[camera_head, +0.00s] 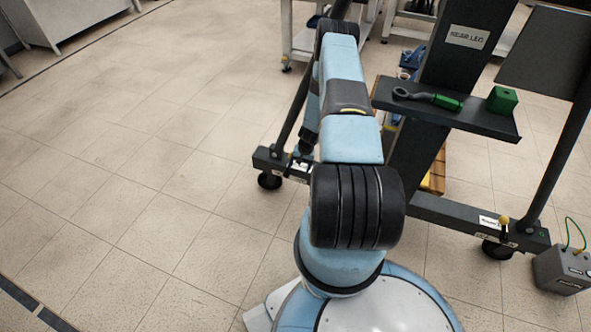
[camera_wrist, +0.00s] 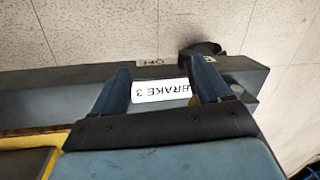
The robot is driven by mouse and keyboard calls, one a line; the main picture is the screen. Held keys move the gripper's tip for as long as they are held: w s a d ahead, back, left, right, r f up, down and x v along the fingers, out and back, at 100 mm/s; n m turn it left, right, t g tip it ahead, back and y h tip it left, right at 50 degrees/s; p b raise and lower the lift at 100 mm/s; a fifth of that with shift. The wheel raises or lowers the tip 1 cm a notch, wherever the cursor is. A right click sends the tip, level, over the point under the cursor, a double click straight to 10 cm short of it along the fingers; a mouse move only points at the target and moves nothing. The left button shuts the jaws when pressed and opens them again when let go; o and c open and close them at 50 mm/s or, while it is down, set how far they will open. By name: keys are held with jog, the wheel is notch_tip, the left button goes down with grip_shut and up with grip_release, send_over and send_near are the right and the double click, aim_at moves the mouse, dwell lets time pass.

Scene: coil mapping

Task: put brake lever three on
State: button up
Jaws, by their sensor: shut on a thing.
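In the wrist view, my gripper (camera_wrist: 162,86) reaches down over a dark grey beam, with one blue finger on each side of a white label reading BRAKE 3 (camera_wrist: 160,91). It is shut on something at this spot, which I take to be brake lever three. The lever itself is largely hidden by the fingers and palm, so I cannot tell its angle. In the head view my arm reaches to the left foot of the dark stand (camera_head: 428,75), and my fingertips are not clear there.
A lever with a yellow knob (camera_head: 504,221) stands on the stand's right foot. A shelf (camera_head: 455,118) on the stand holds a green-handled tool (camera_head: 430,97) and a green block (camera_head: 502,100). A grey box (camera_head: 563,268) sits at the far right. The floor at left is clear.

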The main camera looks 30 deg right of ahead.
notch_tip(320, 180, up, 16)
jog(key=w+a, duration=0.1)
jog(key=w, duration=0.1)
jog(key=shift+w+f, duration=0.25)
jog(key=shift+w, duration=0.05)
dwell(1.7)
dwell(0.4)
jog(key=v, duration=1.3)
jog(key=shift+r, duration=0.35)
jog(key=shift+s, duration=0.1)
